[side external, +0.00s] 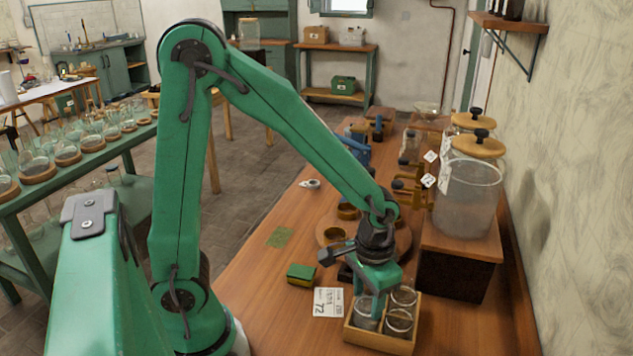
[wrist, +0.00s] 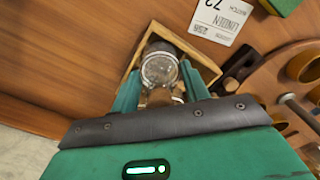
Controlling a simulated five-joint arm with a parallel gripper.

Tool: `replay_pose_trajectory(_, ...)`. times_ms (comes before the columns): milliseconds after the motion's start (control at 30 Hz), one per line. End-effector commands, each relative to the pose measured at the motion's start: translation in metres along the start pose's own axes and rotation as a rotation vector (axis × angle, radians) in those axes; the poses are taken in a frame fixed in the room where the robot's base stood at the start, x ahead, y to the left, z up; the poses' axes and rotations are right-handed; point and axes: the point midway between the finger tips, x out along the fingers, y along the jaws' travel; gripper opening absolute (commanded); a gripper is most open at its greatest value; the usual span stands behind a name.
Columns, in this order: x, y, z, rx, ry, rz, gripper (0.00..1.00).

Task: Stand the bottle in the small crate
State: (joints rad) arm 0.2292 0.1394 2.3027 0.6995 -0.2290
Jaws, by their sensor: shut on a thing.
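My gripper (side external: 369,292) is low over the small wooden crate (side external: 381,340) at the table's near end, fingers pointing down. It is shut on a clear glass bottle (side external: 366,315), which looks upright within the crate's left part. In the wrist view the bottle (wrist: 160,68) shows between the two green fingers of my gripper (wrist: 160,85), with the crate's rim (wrist: 189,40) around it. Other clear glass vessels (side external: 399,322) stand in the crate's right part. Whether the held bottle touches the crate floor is hidden.
A white label card (side external: 328,302) and a green-and-yellow block (side external: 301,274) lie left of the crate. A round wooden stand (side external: 400,240) with brass rings is behind. Large lidded jars (side external: 468,195) stand on a wooden box at right. The table's left front is clear.

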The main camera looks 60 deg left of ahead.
Motion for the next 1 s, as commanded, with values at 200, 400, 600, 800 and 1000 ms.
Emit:
replay_pose_trajectory(200, 0.017, 0.000, 0.000, 0.000, -0.001, 0.000, 0.18)
replay_pose_trajectory(400, 0.019, 0.000, 0.000, 0.000, 0.000, 0.000, 0.18)
replay_pose_trajectory(600, 0.019, 0.000, 0.000, 0.000, 0.000, 0.000, 0.18)
replay_pose_trajectory(800, 0.021, 0.000, 0.000, 0.000, 0.000, 0.000, 0.57)
replay_pose_trajectory(1000, 0.021, 0.000, 0.000, 0.000, 0.000, 0.000, 0.67)
